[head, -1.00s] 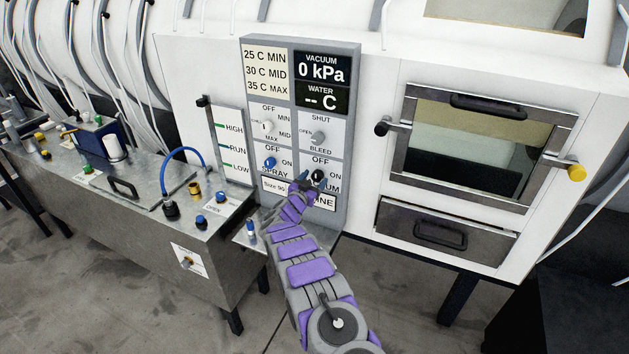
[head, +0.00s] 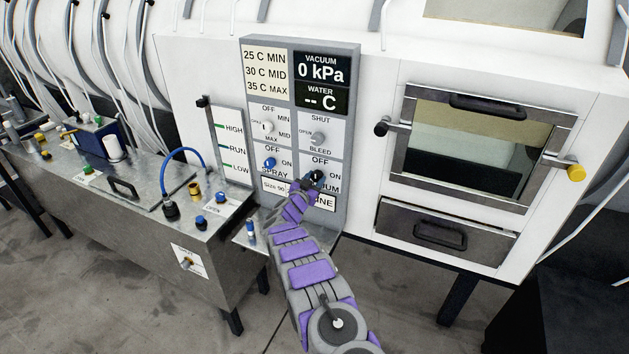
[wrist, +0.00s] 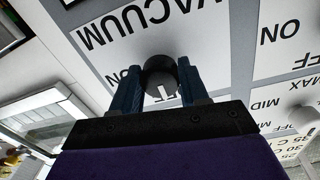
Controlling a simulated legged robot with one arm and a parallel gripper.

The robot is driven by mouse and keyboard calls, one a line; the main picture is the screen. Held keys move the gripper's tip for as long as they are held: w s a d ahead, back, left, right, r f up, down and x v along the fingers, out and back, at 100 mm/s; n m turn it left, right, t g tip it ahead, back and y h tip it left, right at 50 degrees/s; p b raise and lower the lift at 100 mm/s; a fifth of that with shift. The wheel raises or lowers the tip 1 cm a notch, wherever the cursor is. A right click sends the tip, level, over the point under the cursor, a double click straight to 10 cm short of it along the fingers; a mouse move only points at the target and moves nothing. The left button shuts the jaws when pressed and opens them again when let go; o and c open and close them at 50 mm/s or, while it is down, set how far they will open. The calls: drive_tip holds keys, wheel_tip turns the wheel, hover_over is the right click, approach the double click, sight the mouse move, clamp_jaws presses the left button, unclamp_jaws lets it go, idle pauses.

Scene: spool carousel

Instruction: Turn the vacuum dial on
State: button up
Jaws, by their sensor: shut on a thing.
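The vacuum dial is a small black knob (head: 318,175) at the lower right of the grey control panel (head: 243,120), below the word OFF and left of ON. It shows in the wrist view (wrist: 160,70) with a white mark pointing away from the word VACUUM, not towards ON. My gripper (head: 312,182) is shut on the dial. In the wrist view its two dark blue fingers (wrist: 158,86) stand on either side of the knob. The vacuum display (head: 321,69) reads 0 kPa. My gripper partly covers the VACUUM label in the head view.
The blue spray dial (head: 269,163) is just left of my gripper, and the grey bleed dial (head: 318,138) is above it. A metal tank (head: 215,255) with fittings and a blue hose stands at left. A windowed door (head: 400,160) and a drawer (head: 385,225) are at right.

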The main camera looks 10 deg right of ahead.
drive_tip(key=shift+c, duration=0.9)
drive_tip(key=shift+a+r, duration=0.1)
drive_tip(key=m+b, duration=0.1)
drive_tip(key=m, duration=0.3)
drive_tip(key=shift+w+m, duration=0.1)
drive_tip(key=shift+m, duration=0.3)
drive_tip(key=m+b, duration=0.2)
drive_tip(key=m, duration=0.2)
drive_tip(key=shift+b, duration=0.3)
drive_tip(key=m+b, duration=0.3)
drive_tip(key=m, duration=0.1)
drive_tip(key=shift+m, duration=0.4)
drive_tip(key=m+b, duration=0.3)
drive_tip(key=b, duration=0.1)
drive_tip(key=shift+m+y, duration=0.4)
drive_tip(key=shift+f+b, duration=0.2)
drive_tip(key=shift+b, duration=0.1)
